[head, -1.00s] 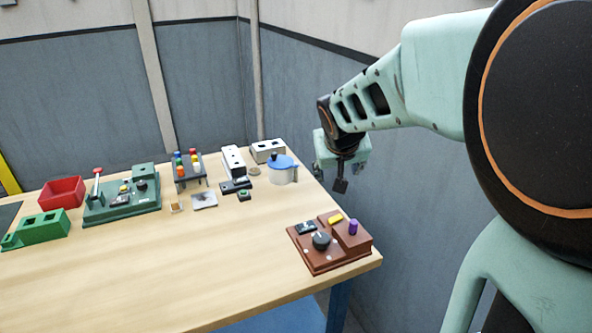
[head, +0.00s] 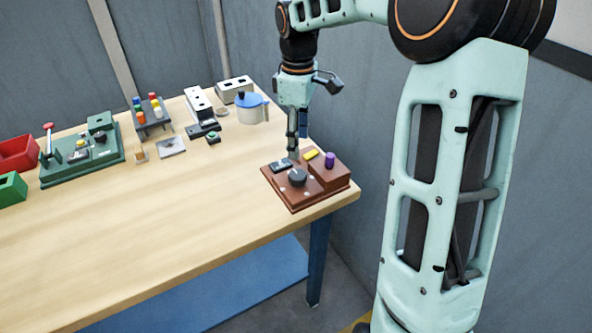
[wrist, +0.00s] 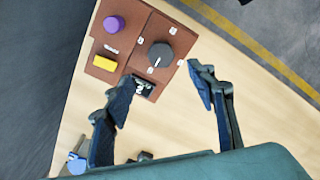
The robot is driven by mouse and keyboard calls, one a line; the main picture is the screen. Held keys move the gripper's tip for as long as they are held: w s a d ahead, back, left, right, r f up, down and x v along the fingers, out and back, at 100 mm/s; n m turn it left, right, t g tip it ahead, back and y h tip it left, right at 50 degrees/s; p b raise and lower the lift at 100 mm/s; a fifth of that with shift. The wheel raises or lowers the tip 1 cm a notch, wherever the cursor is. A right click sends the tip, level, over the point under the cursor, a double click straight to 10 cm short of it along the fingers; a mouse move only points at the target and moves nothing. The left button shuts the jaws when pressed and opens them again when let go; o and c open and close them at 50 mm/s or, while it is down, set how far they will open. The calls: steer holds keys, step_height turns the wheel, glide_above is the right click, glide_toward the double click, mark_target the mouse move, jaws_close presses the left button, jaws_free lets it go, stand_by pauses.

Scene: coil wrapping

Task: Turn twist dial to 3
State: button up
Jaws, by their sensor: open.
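The dark grey twist dial (head: 298,177) sits on a brown panel box (head: 290,198) at the table's right corner. It also shows in the wrist view (wrist: 161,53), with a white pointer line and small pale labels around it, too small to read. My gripper (head: 296,153) points down over the back edge of the box, close to the dial. In the wrist view the gripper (wrist: 159,78) is open and empty, its fingers spread, with the dial ahead between and beyond the fingertips. I cannot tell the exact height above the box.
The brown box also bears a yellow button (head: 311,155), a purple knob (head: 330,160) and a small dark display (head: 281,166). A green panel (head: 75,173), a blue-lidded pot (head: 253,110) and white blocks stand farther back. The table's middle is clear.

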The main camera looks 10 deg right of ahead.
mark_target(298, 174)
step_height(298, 174, down, 11)
steer(key=shift+r, duration=0.15)
stand_by(0.4)
steer(key=c, duration=1.2)
steer(key=shift+o, duration=0.2)
